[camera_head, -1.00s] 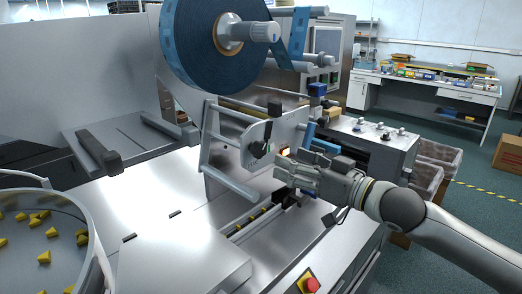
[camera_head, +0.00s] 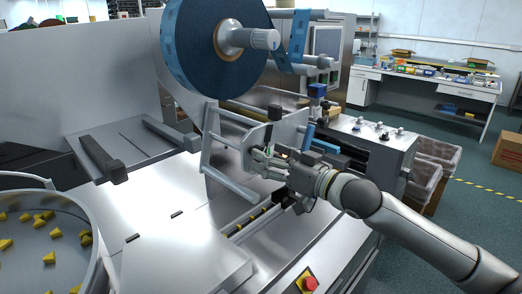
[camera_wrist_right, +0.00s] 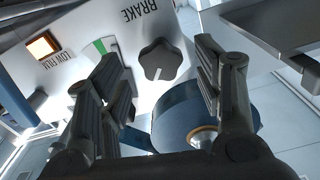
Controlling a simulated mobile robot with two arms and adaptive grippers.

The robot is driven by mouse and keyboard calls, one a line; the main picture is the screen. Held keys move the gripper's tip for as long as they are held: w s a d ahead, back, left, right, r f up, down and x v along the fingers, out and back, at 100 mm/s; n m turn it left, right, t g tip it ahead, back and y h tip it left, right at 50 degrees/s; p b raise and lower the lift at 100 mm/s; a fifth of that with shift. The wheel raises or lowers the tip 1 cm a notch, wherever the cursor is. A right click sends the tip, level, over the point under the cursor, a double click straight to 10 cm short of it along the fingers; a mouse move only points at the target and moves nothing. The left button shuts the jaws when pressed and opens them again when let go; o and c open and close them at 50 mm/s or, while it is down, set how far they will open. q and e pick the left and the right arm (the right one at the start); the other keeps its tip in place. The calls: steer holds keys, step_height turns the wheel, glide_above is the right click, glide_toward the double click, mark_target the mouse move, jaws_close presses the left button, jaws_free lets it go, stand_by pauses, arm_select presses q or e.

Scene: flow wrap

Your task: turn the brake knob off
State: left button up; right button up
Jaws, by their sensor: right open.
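The brake knob (camera_wrist_right: 160,60) is a dark, lobed knob on a pale panel, below the word BRAKE in the right wrist view. A pale pointer line on it points toward the bottom of that view. A green mark (camera_wrist_right: 98,46) lies to its left on the panel. My right gripper (camera_wrist_right: 156,66) is open, with one finger on each side of the knob and visible gaps between. In the head view my right gripper (camera_head: 256,160) is at the machine's side panel and hides the knob. My left gripper is not in view.
An orange lit LOW FILM lamp (camera_wrist_right: 43,45) is on the same panel. A large blue film roll (camera_head: 205,45) hangs above, and a metal frame bar (camera_head: 228,183) runs just left of my gripper. A red button (camera_head: 309,284) is at the front.

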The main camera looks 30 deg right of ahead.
steer(key=shift+p+x, duration=0.55)
steer(key=shift+x, duration=1.1)
steer(key=c, duration=1)
steer(key=shift+c, duration=0.2)
steer(key=shift+n, duration=0.3)
